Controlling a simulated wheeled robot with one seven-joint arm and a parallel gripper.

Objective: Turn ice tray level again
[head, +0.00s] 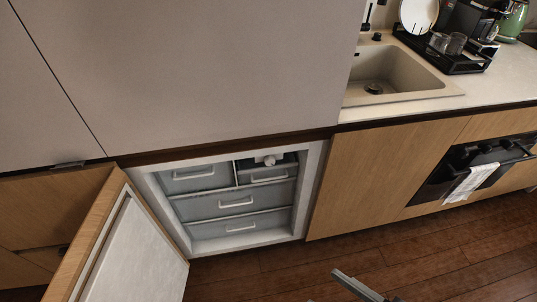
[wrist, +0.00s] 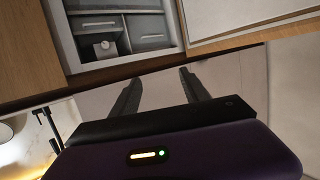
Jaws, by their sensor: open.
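The freezer (head: 312,190) stands open below the counter, and its top right compartment holds a small white part (head: 268,160). This looks like the ice tray's handle or end. The tray body is dark and too small to tell its tilt. The white part also shows in the wrist view (wrist: 105,46), where the picture is turned over. My gripper (wrist: 160,77) is open and empty, with its two dark fingers apart. It is outside the freezer, well away from the tray. In the head view only a grey piece of my gripper shows at the bottom edge.
The freezer door (head: 130,255) is swung open to the left. Grey drawers (head: 235,203) with white handles are shut inside. A sink (head: 390,78), a dish rack (head: 450,55) and an oven (head: 470,165) with a towel are to the right. The wooden floor in front is clear.

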